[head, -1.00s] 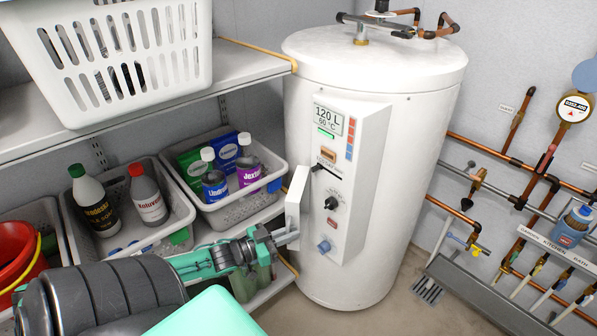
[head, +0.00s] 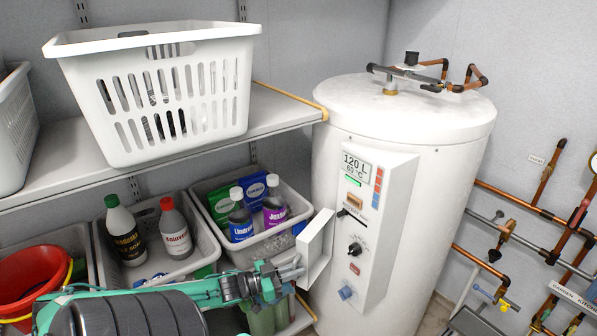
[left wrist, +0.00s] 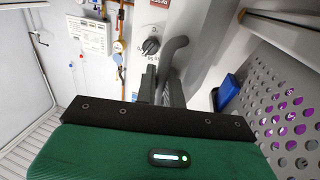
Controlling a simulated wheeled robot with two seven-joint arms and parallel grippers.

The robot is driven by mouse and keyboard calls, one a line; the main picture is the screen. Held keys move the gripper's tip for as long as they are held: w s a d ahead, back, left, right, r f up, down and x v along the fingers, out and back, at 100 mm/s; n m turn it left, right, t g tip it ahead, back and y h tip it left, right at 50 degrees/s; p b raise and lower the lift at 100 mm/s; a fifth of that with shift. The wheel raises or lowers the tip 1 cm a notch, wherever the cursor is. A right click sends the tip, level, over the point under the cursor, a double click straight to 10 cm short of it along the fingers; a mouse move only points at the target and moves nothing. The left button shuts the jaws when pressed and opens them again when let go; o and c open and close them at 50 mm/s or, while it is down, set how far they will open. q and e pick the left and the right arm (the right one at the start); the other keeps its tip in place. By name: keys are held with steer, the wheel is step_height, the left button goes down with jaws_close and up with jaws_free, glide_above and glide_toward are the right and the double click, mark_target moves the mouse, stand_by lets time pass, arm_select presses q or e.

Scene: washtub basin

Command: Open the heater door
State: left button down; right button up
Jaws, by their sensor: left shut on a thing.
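The white water heater (head: 400,140) stands right of the shelves, with a control panel (head: 372,230) on its front. Its small white door (head: 318,242) stands out from the panel's left side, partly swung open. My left gripper (head: 292,270) is at the door's lower left side, shut on its handle. In the left wrist view, my left gripper (left wrist: 161,90) meets the curved grey handle (left wrist: 177,55), and the panel's black knob (left wrist: 150,46) shows just beyond. The exact grip is partly hidden. My right gripper is out of view.
Shelves on the left hold a white basket (head: 150,90), a grey bin (head: 165,240) with bottles, another bin (head: 262,240) with bottles and boxes, and a red bucket (head: 32,285). The bins are close behind my left arm. Copper pipes (head: 545,225) line the right wall.

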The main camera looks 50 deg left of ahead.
arm_select(q)
steer(key=shift+a+r+y, duration=0.1)
steer(key=shift+a+y, duration=0.2)
steer(key=shift+a, duration=0.55)
steer(key=c, duration=1.9)
jaws_free()
steer(key=shift+s, duration=0.1)
steer(key=shift+s+a, duration=0.1)
steer(key=v, duration=0.7)
steer(key=shift+s+d, duration=0.25)
steer(key=shift+s, duration=0.05)
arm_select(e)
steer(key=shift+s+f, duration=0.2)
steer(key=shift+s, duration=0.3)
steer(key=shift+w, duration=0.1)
